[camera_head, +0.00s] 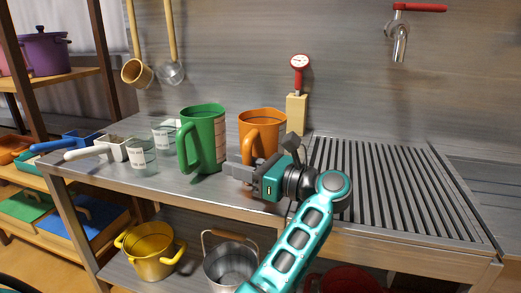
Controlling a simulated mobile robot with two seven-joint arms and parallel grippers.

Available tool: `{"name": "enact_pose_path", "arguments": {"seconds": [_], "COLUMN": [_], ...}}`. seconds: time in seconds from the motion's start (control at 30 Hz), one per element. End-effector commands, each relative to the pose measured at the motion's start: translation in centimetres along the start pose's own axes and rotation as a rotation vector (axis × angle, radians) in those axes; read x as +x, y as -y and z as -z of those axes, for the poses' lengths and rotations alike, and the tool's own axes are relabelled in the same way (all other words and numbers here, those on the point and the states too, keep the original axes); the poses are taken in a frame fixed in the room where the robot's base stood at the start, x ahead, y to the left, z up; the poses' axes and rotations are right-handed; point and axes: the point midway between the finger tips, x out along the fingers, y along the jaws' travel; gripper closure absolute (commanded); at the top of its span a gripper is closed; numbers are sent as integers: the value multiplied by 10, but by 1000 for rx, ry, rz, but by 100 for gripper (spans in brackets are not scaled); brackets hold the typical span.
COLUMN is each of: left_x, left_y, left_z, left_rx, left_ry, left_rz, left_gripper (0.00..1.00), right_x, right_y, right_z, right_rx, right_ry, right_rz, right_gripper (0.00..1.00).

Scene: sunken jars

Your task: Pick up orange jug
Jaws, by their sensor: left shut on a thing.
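The orange jug (263,125) is upright on the metal counter (120,178), with its handle toward me. My left gripper (241,168) is at the lower part of the handle and shut on it. The gripper hides the jug's lower part, so I cannot tell whether its base touches the counter. A green jug (207,135) stands close by on the left, its handle facing left. My right gripper is not in view.
Clear labelled beakers (141,153) and scoops (93,150) are at the left. A red gauge on a wooden block (297,110) stands behind the orange jug. A slatted drain rack (390,190) is at the right, below a tap (400,45). Buckets (150,255) sit underneath.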

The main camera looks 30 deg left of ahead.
Motion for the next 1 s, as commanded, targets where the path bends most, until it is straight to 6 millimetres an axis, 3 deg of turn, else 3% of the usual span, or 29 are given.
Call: {"name": "enact_pose_path", "arguments": {"seconds": [0.17,0.67,0.87,1.0], "left_x": [0,0,-1,0], "left_y": [0,0,0,0], "left_z": [0,-4,-25,-52], "left_rx": [-1,-3,-6,-8], "left_ry": [0,0,-2,-2], "left_rz": [0,0,2,0], "left_gripper": [100,100,100,100], "right_x": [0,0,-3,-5], "right_y": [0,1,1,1], "right_z": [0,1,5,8], "right_rx": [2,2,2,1], "right_ry": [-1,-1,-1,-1], "right_rz": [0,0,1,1], "right_gripper": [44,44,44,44]}}
